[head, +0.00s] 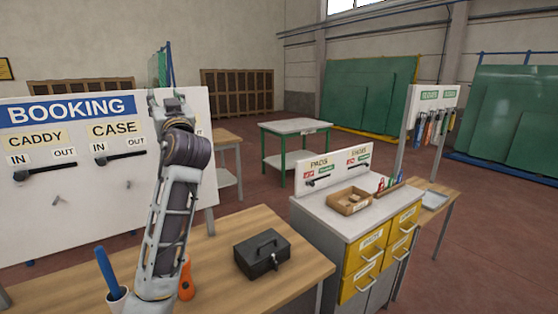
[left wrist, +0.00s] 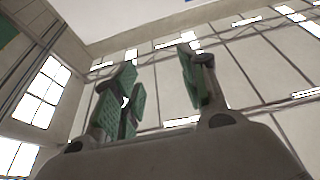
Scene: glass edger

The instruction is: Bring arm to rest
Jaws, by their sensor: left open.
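My left arm (head: 172,225) rises from the bottom of the head view in front of the booking board (head: 75,215), with its upper end near the board's top edge. The fingers of my left gripper are hard to make out there. In the left wrist view my left gripper (left wrist: 156,66) is open, with green-padded fingers spread apart and nothing between them. Behind them are the ceiling and windows, so it points upward. My right gripper is in neither view.
A wooden bench (head: 225,280) carries a black case (head: 262,254), a cup with a blue handle (head: 108,272) and an orange-handled tool (head: 186,280). A cabinet with yellow drawers (head: 362,252) stands right. A green-legged table (head: 295,127) is behind.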

